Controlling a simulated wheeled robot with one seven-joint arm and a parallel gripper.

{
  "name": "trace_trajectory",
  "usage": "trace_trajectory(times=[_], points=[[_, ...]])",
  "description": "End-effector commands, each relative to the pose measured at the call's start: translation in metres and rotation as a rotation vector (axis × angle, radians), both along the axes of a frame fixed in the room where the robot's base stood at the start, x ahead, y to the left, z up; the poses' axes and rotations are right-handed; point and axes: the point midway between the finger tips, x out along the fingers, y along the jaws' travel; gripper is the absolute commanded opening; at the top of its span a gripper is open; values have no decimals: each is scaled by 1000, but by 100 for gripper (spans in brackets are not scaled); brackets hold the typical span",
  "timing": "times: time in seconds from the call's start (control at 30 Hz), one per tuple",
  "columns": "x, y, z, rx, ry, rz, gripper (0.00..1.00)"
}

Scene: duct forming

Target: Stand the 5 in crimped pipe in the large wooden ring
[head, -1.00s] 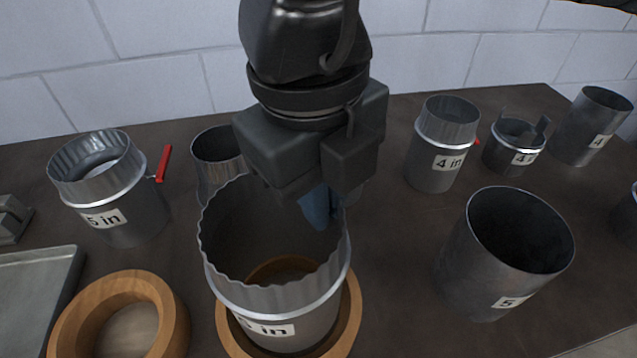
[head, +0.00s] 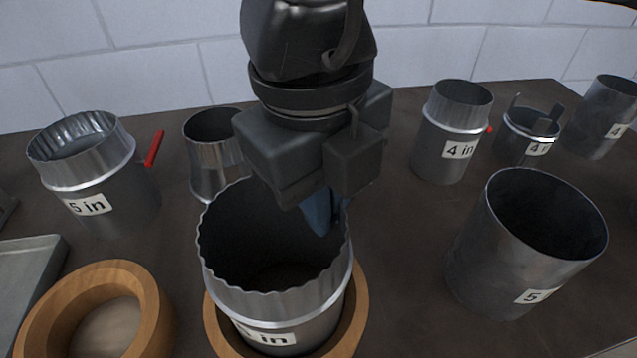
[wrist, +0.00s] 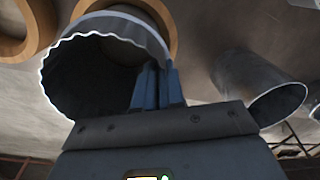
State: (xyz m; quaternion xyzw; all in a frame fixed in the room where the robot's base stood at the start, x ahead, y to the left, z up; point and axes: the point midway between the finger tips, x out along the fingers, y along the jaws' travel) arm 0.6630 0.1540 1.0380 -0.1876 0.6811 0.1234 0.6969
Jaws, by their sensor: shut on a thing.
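The 5 in crimped pipe (head: 290,305) is a grey metal tube with a wavy crimped top rim, a raised bead and a white label. It stands roughly upright, with its lower end within the outline of a wooden ring (head: 357,325). The ring shows around its base; whether the pipe touches the table is hidden. My gripper (head: 322,215) is shut on the pipe's far right wall, its blue fingers at the rim. In the wrist view the pipe (wrist: 75,75) also shows between the blue fingers (wrist: 157,88), with the wooden ring (wrist: 165,12) behind it.
Another wooden ring (head: 150,315) lies at left, next to a grey tray (head: 30,285). A plain 5 pipe (head: 515,255) stands close at right. Several smaller pipes (head: 448,135) line the back by the wall.

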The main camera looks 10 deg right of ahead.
Motion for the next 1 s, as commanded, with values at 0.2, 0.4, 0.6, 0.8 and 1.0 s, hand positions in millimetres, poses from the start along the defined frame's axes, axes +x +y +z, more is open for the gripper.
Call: trace_trajectory(times=[0.2, 0.4, 0.6, 0.8, 1.0], points=[[0, 0, -1, 0, -1, 0, 0], [0, 0, -1, 0, -1, 0, 0], [0, 0, -2, 0, -1, 0, 0], [0, 0, -4, 0, -1, 0, 0], [0, 0, -6, 0, -1, 0, 0]])
